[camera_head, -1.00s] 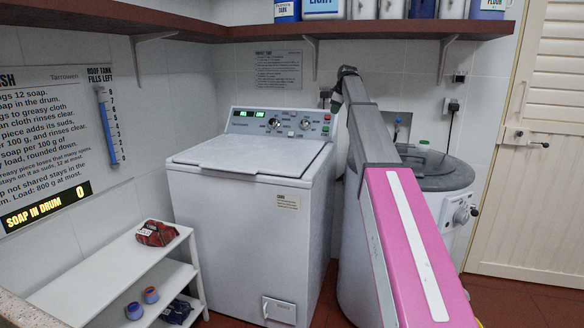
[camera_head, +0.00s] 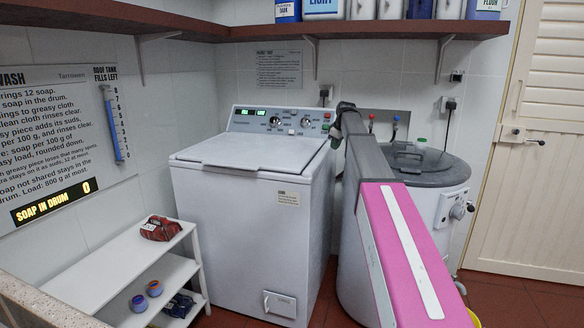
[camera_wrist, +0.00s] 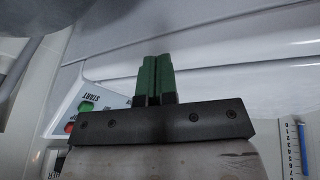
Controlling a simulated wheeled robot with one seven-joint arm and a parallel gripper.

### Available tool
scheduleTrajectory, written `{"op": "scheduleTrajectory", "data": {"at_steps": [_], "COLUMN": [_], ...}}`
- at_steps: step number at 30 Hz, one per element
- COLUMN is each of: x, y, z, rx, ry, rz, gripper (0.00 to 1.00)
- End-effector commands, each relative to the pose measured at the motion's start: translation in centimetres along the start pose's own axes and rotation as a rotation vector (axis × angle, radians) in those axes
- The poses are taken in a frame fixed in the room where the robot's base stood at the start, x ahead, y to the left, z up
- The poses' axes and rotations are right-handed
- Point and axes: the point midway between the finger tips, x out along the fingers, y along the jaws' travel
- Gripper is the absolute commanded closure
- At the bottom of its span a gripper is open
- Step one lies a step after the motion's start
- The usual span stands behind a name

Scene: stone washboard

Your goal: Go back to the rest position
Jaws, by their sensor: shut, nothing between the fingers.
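My arm reaches up from the bottom right of the head view, between the white washing machine (camera_head: 250,225) and the round grey-lidded tub (camera_head: 435,170). In the wrist view, the two green fingers of my gripper (camera_wrist: 156,70) are together with nothing held between them. Behind them are pale, blurred machine surfaces and a panel with a green START button (camera_wrist: 86,106) and a red button. In the head view, the far end of my arm is beside the washing machine's right edge; its fingers are hard to make out. The machine's lid is shut.
A wall shelf (camera_head: 240,33) with boxes runs above. A white rack (camera_head: 100,270) at lower left holds a red bundle (camera_head: 160,229), two small round items and dark cloth. The wall sign's display (camera_head: 55,201) reads 0.

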Motion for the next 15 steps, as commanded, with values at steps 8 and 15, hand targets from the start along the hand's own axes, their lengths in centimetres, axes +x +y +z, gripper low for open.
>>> {"op": "scheduleTrajectory", "data": {"at_steps": [8,15], "x": [9.7,15.9], "y": [-10.6,-20.0], "z": [9.4,17.4], "rx": [0.239,0.451], "ry": [-0.086,-0.169], "rz": [-0.035,-0.046], "gripper": [1.0,1.0]}}
